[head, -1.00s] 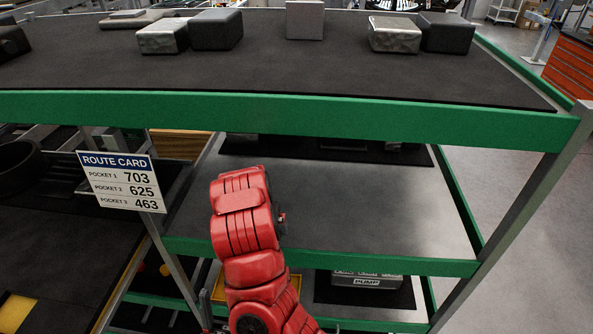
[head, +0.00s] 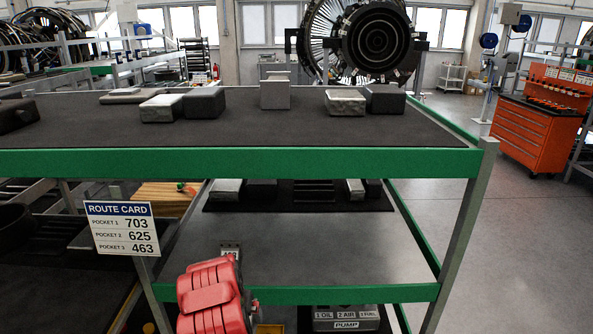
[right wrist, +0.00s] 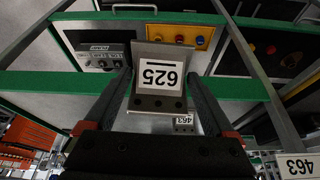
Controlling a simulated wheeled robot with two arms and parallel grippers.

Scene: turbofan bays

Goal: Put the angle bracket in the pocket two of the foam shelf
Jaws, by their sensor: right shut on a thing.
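The angle bracket (right wrist: 160,85) is a grey metal plate with bolt holes and a white label reading 625. My right gripper (right wrist: 160,92) is shut on it, one dark finger on each side, in the right wrist view, which looks upside down. In the head view my red arm stands before the rack's middle shelf (head: 310,245) and hides its gripper. The route card (head: 122,228) lists pocket 2 as 625. My left gripper is not in view.
A small plate labelled 463 (right wrist: 183,122) shows beyond the bracket. Green rails (head: 240,162) edge the rack, and a grey post (head: 465,235) stands at right. Blocks (head: 275,92) sit on the top shelf. A pump box (head: 345,318) is below. The middle shelf's centre is clear.

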